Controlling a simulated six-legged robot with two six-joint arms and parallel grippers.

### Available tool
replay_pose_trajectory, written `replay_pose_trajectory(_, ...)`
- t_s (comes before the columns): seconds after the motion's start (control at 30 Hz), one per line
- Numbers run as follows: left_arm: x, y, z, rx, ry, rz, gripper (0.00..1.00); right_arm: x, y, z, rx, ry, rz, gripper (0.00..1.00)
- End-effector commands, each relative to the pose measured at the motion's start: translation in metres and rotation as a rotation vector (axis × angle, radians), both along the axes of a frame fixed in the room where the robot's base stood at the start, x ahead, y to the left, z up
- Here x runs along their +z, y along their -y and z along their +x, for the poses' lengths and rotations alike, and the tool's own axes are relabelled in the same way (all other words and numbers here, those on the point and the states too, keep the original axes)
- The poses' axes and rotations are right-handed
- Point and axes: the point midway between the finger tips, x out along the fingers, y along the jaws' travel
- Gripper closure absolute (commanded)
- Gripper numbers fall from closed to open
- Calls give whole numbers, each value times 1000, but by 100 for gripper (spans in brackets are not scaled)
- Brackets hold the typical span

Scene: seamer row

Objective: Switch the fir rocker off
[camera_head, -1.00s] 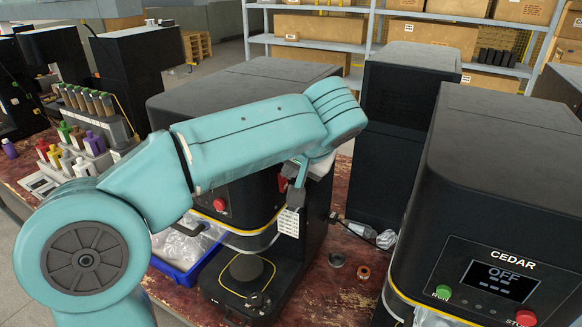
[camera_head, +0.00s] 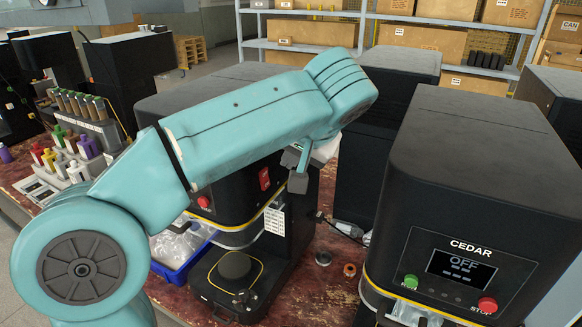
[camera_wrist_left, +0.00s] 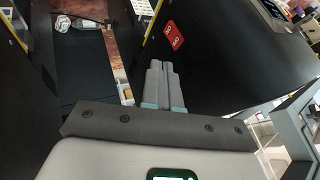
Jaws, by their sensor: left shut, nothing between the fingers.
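A red rocker (camera_head: 264,178) sits on the dark side wall of the middle seamer (camera_head: 228,165). It also shows in the left wrist view (camera_wrist_left: 174,36) with white marks; I cannot tell which end is pressed. No name shows on this machine, so the frames do not confirm that it is fir. My left gripper (camera_head: 298,183) is shut and empty, just right of the rocker in the head view. In the left wrist view its closed fingertips (camera_wrist_left: 158,66) lie below and left of the rocker, apart from it in the picture. My right gripper is not in view.
A seamer labelled CEDAR (camera_head: 468,190), its display reading OFF, stands at the right. A white label sheet (camera_head: 275,216) hangs below the rocker.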

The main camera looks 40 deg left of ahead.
Motion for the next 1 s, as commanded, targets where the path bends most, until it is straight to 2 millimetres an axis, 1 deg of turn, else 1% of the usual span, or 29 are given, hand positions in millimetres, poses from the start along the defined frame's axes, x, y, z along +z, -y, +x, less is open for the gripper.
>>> replay_pose_trajectory(0.03, 9, 4, -2, -3, 4, 0, 100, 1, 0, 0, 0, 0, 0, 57)
replay_pose_trajectory(0.2, 33, 13, -10, -1, 2, 0, 100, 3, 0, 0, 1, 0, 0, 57)
replay_pose_trajectory(0.33, 42, 18, -14, 0, 1, 0, 100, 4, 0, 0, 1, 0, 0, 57)
replay_pose_trajectory(1.0, 44, 21, -15, 0, 0, 1, 100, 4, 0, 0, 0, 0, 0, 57)
